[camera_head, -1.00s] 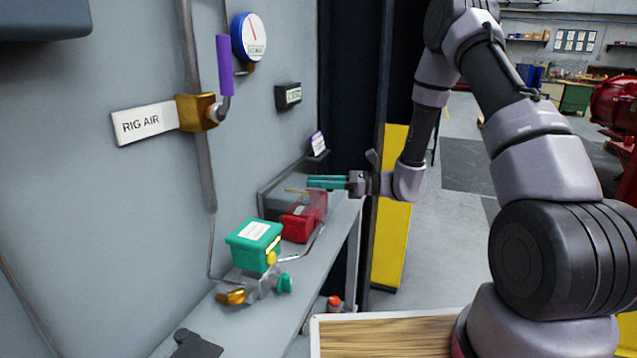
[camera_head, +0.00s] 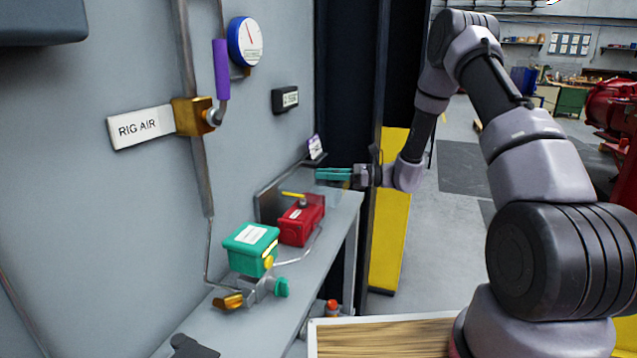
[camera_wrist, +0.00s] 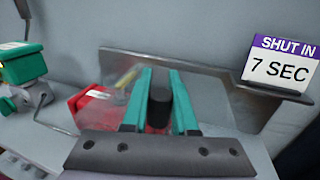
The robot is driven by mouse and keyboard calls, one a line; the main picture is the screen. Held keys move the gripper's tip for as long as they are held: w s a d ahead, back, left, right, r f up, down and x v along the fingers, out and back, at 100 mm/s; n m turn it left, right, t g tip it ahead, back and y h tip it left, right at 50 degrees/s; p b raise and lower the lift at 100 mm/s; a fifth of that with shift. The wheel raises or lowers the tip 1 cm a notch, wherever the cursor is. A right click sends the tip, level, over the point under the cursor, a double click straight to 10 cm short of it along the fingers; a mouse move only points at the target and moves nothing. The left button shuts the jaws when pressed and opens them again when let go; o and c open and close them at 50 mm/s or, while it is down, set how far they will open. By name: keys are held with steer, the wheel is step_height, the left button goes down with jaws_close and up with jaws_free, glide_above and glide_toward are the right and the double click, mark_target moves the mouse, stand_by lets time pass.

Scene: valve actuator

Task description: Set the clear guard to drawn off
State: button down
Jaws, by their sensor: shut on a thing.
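The clear guard (camera_wrist: 208,100) is a see-through panel, faint in the wrist view, near the red box (camera_head: 301,222) on the bench. Its edges are hard to make out, and I cannot tell how far it stands from the box. My gripper (camera_head: 318,174), with green fingers, is at the far end of the bench, above and right of the red box. In the wrist view my gripper (camera_wrist: 160,74) is shut on a dark round knob (camera_wrist: 160,107), which seems to belong to the guard. A yellow lever (camera_head: 293,195) tops the red box.
A green box (camera_head: 250,247) with a brass fitting (camera_head: 229,301) stands nearer on the bench. A metal backplate (camera_wrist: 220,70) stands behind the red box, beside a "SHUT IN 7 SEC" sign (camera_wrist: 281,63).

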steer(key=w+d, duration=0.1)
steer(key=w, duration=0.1)
steer(key=w+d, duration=0.1)
steer(key=w, duration=0.2)
steer(key=w+d, duration=0.1)
steer(key=w, duration=0.2)
steer(key=shift+d, duration=0.2)
steer(key=shift+f, duration=0.1)
steer(key=c, duration=0.7)
jaws_free()
steer(key=s+d, duration=0.1)
steer(key=d, duration=0.9)
steer(key=shift+s+d, duration=0.25)
steer(key=shift+d, duration=0.1)
